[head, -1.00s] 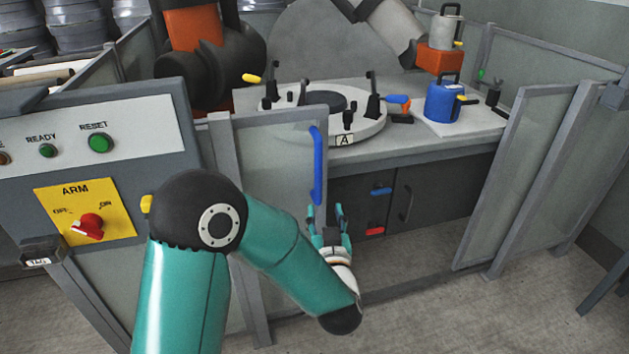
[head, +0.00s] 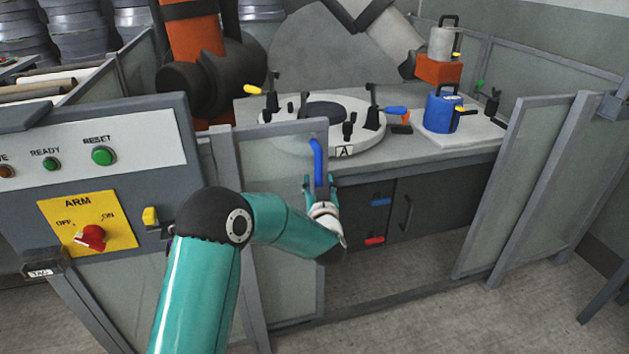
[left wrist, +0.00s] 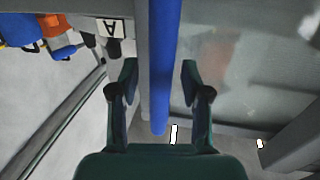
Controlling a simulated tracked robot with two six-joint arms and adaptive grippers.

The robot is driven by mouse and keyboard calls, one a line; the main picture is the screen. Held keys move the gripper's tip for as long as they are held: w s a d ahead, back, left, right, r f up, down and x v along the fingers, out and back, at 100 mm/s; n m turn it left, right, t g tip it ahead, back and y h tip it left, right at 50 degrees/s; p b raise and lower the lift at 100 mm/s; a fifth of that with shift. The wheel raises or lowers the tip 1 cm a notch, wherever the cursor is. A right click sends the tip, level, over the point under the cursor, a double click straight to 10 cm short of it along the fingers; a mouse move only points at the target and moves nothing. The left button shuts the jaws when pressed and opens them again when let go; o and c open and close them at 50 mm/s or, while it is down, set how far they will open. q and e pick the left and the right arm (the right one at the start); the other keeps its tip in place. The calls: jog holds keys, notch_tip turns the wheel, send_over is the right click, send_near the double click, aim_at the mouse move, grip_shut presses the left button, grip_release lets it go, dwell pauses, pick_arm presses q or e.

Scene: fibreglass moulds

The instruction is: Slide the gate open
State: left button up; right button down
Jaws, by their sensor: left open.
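The gate (head: 282,185) is a grey-framed clear panel left of the gap in the fence. Its upright blue handle (head: 318,158) is on the panel's right edge. My left gripper (head: 321,183) is at the lower part of the handle, with its fingers open. In the left wrist view the blue handle (left wrist: 163,60) runs between the two open fingers (left wrist: 160,78), with space visible on both sides. I cannot tell whether either finger touches it. The gate's frame partly shows behind the handle. My right gripper is not in view.
A control panel (head: 85,140) with a red ARM switch (head: 92,238) stands at the left. Right of the gate is an open gap, with a worktable (head: 440,155), round plate and blue container (head: 442,112) behind it. A fixed fence panel (head: 515,190) stands at the right.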

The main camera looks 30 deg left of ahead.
pick_arm(q)
jog(key=shift+w+a, duration=0.15)
jog(key=shift+c, duration=0.2)
grip_shut()
